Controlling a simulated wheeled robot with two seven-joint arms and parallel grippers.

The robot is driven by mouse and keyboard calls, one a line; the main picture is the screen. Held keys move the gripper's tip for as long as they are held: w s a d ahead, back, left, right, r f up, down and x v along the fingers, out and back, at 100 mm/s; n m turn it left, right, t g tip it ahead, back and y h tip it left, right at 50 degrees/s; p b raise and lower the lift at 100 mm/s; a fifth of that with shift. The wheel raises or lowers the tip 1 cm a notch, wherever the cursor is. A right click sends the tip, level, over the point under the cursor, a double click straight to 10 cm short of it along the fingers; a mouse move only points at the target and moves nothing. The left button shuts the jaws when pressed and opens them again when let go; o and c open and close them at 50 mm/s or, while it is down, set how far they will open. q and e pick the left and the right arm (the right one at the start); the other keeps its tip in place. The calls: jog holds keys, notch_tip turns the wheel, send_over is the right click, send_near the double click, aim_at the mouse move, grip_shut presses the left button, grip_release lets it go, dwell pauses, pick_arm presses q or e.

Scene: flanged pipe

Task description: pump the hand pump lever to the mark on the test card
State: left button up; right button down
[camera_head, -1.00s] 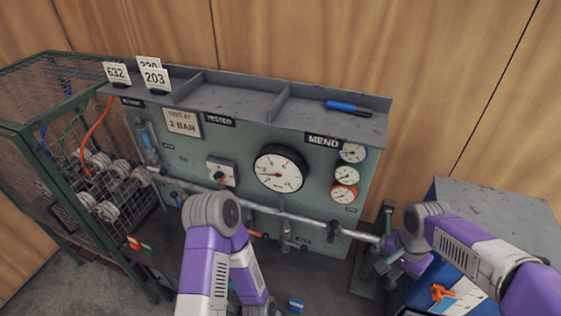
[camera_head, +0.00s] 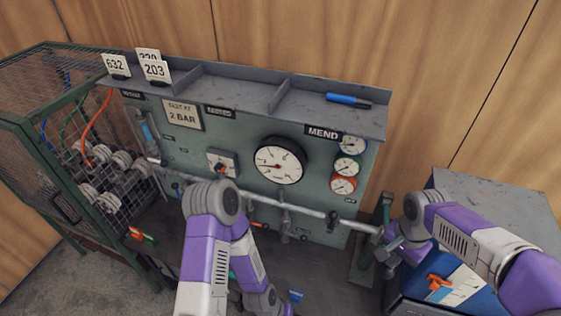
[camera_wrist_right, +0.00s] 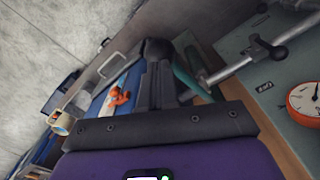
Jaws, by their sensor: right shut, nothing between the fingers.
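The test card (camera_head: 182,115) reads "TEST AT 2 BAR" and is on the upper left of the green panel. The large dial gauge (camera_head: 279,162) sits mid-panel. My right gripper (camera_head: 388,262) is at the panel's lower right, by the end of the grey pipe (camera_head: 300,210). In the right wrist view its dark fingers (camera_wrist_right: 160,72) are together, beside the pipe end (camera_wrist_right: 215,74). I cannot make out the pump lever with certainty around the gripper. My left arm stands in front of the panel; its gripper is not clearly seen.
A blue box (camera_head: 462,288) with an orange handle-like part (camera_head: 438,283) stands below my right forearm. A wire cage (camera_head: 70,130) with several pale weights is at left. Number cards (camera_head: 154,69) and a blue marker (camera_head: 348,100) are on the shelf. Small gauges (camera_head: 343,185) line the panel's right.

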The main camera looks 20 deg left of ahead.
jog(key=shift+f+b, duration=4.9)
jog(key=shift+f, duration=1.55)
notch_tip(320, 180, up, 13)
jog(key=p, duration=1)
jog(key=shift+p, duration=0.4)
jog(key=shift+f, duration=0.1)
